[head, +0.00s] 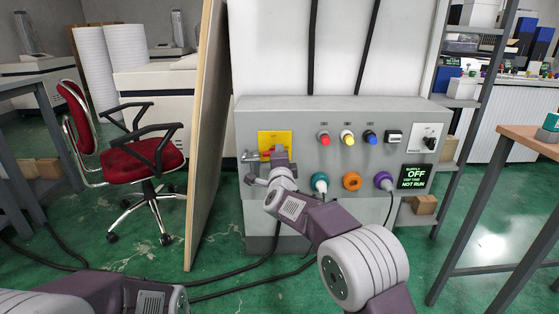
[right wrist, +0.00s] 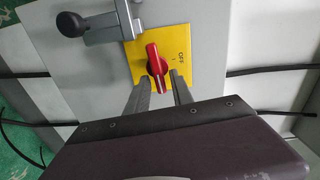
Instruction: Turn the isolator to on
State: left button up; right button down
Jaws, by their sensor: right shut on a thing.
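The isolator is a red rotary handle (right wrist: 154,66) on a yellow plate (right wrist: 142,50), whose OFF marking shows beside the handle. In the head view the yellow plate (head: 268,137) is at the left of the grey control box, and the red handle (head: 266,154) is partly hidden by my gripper. My right gripper (head: 275,157) is at the handle; in the right wrist view its fingers (right wrist: 160,84) lie either side of the handle's lower end, shut on it. A display (head: 414,177) reads OFF and NOT RUN. My left gripper is out of view; only part of that arm shows, lower left.
The grey box (head: 300,119) also carries red, yellow and blue buttons, a black rotary switch (head: 429,143) and several coloured round connectors. A metal latch with a black knob (right wrist: 72,24) sits beside the plate. A board (head: 205,130) stands left of the box.

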jog(key=shift+f+m, duration=0.15)
jog(key=shift+m, duration=0.35)
jog(key=c, duration=1.4)
grip_release()
jog(key=shift+c, duration=0.2)
jog(key=shift+s, duration=0.1)
jog(key=s+p, duration=0.1)
jog(key=s, duration=0.8)
